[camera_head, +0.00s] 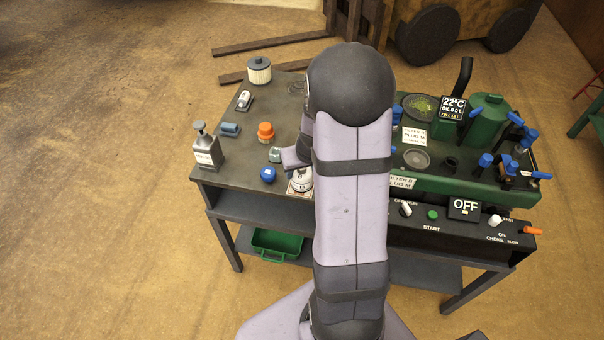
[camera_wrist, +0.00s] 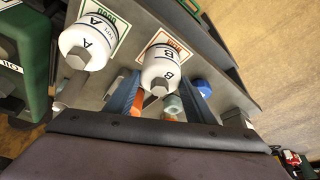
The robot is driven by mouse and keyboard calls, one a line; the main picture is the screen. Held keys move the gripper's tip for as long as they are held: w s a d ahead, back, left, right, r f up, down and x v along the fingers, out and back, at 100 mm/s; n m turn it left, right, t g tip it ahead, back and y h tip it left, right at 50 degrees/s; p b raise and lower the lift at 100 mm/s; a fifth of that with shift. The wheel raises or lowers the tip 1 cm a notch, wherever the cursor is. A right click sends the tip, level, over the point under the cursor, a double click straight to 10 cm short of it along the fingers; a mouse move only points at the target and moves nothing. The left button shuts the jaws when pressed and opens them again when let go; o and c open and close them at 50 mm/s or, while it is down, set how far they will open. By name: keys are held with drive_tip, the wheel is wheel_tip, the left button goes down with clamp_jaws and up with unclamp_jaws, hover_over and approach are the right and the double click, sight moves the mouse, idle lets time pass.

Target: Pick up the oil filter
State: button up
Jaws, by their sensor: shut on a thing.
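Two white oil filters with black bands show in the wrist view. Filter B (camera_wrist: 163,66) is between the two blue fingers of my gripper (camera_wrist: 163,79), which is shut on it. A card with an orange border (camera_wrist: 176,47) lies by filter B; I cannot tell whether the filter is raised off it. Filter A (camera_wrist: 84,46) stands to its left by a card with a green border (camera_wrist: 116,28). In the head view filter B (camera_head: 302,181) shows at the bench's front edge, partly hidden by my arm. My fingers and filter A are hidden there.
A green machine (camera_head: 440,180) with blue knobs stands right of my arm. A green tray (camera_head: 277,246) is below.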

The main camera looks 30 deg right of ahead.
wheel_tip(320, 180, up, 10)
drive_tip(key=shift+r+p, duration=0.1)
drive_tip(key=shift+p, duration=0.7)
drive_tip(key=shift+s+d+r, duration=0.15)
drive_tip(key=shift+d, duration=0.15)
drive_tip(key=s+d+f+m+g+h+p, duration=0.1)
drive_tip(key=s+d+m+p, duration=0.3)
drive_tip(key=s+d, duration=0.55)
drive_tip(key=s+d+f+m+h+p, duration=0.1)
drive_tip(key=s+d+m+p, duration=0.35)
drive_tip(key=d, duration=0.75)
drive_tip(key=d+r+n, duration=0.2)
drive_tip(key=d+r, duration=0.2)
drive_tip(key=d, duration=0.4)
drive_tip(key=shift+w+d+p, duration=0.15)
drive_tip(key=shift+d+p, duration=0.2)
drive_tip(key=shift+d, duration=0.05)
drive_tip(key=shift+f+n, duration=0.15)
drive_tip(key=shift+n, duration=0.1)
wheel_tip(320, 180, down, 5)
drive_tip(key=b, duration=0.4)
